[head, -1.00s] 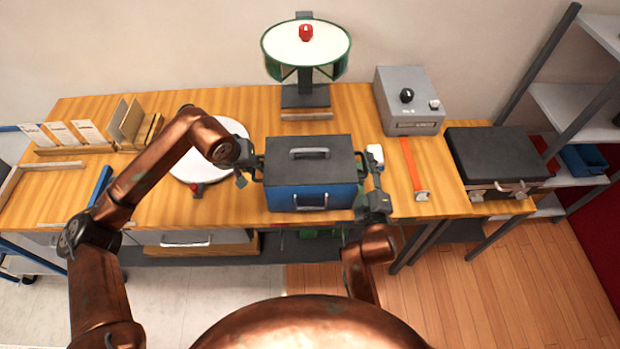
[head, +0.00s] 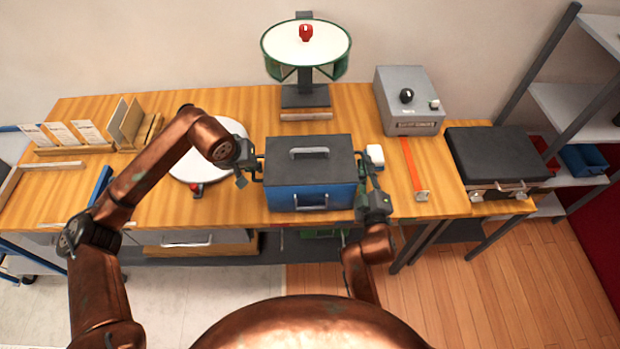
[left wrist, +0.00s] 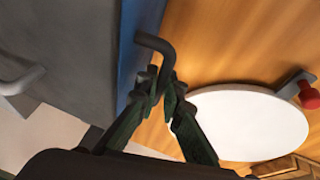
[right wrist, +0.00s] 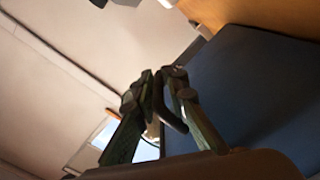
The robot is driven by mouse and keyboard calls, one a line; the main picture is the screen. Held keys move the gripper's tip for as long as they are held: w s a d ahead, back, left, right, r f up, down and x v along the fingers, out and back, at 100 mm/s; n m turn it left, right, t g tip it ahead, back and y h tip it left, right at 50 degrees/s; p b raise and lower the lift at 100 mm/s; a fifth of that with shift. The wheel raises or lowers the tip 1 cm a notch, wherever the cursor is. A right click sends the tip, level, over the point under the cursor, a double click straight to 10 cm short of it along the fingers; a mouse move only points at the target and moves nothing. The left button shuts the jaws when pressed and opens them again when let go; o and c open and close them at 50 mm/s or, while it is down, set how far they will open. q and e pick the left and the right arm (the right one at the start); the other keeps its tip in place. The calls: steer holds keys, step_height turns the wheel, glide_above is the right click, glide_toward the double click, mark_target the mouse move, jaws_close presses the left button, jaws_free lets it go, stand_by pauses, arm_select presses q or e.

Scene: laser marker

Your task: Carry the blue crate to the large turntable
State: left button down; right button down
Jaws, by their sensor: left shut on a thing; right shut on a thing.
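The blue crate (head: 297,199) has a dark grey lid with a handle on top and stands level at the front middle of the bench. I cannot tell whether it touches the bench top. My left gripper (head: 250,168) is shut on the bar handle at its left side, also seen in the left wrist view (left wrist: 160,88). My right gripper (head: 366,186) is shut at its right side; in the right wrist view (right wrist: 158,85) its fingers close on a dark handle. A white round turntable (head: 184,168) with a red knob lies flat left of the crate, partly hidden by my left arm.
A raised white disc (head: 285,48) with a red knob on top stands on a green-and-black stand behind the crate. A grey control box (head: 398,84) and a black-lidded case (head: 497,152) are to the right. Card holders (head: 75,150) stand at the back left.

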arm_select(q)
steer(key=shift+w+r, duration=0.1)
steer(key=shift+r, duration=0.15)
arm_select(e)
steer(key=shift+r, duration=0.3)
